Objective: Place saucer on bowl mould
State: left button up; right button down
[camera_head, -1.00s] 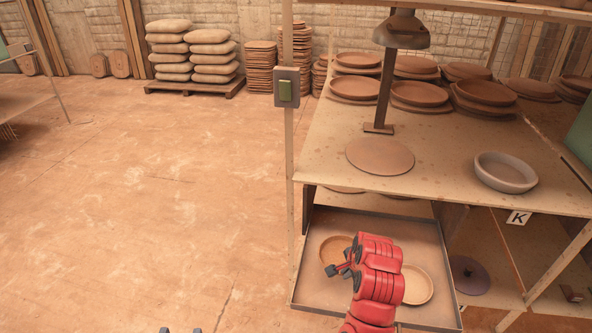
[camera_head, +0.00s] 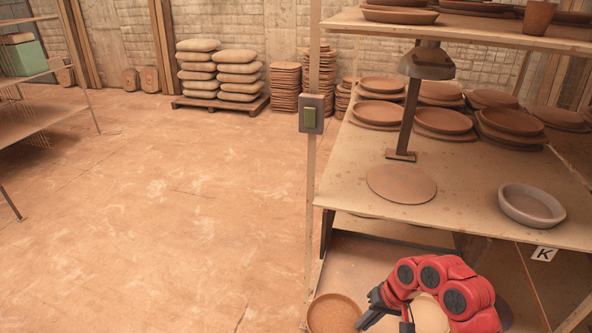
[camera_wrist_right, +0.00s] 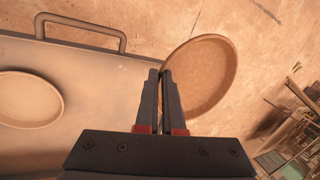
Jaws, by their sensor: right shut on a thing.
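My right gripper (camera_head: 372,312) is shut on the rim of a brown round saucer (camera_head: 335,313). In the right wrist view the saucer (camera_wrist_right: 205,75) stands out beyond the fingertips (camera_wrist_right: 163,75), over the tray's edge, with floor behind it. A grey, shallow, bowl-shaped piece (camera_head: 532,204), which looks like the bowl mould, sits on the right of the tabletop, and nothing lies in it. My left gripper is out of view.
A tray (camera_wrist_right: 95,65) with a handle is below the tabletop (camera_head: 462,215) and holds a paler saucer (camera_wrist_right: 28,98), partly hidden by my arm in the head view (camera_head: 430,315). A flat disc (camera_head: 401,183), a lamp (camera_head: 427,62) and stacked plates are on the table. A post with a switch box (camera_head: 311,113) stands left.

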aim_at(528, 207)
jog(key=z, duration=0.6)
jog(key=i+l+z, duration=0.2)
jog(key=i+z, duration=0.15)
jog(key=i, duration=0.2)
jog(key=i+l+z, duration=0.1)
jog(key=i+z, duration=0.25)
jog(key=i, duration=0.2)
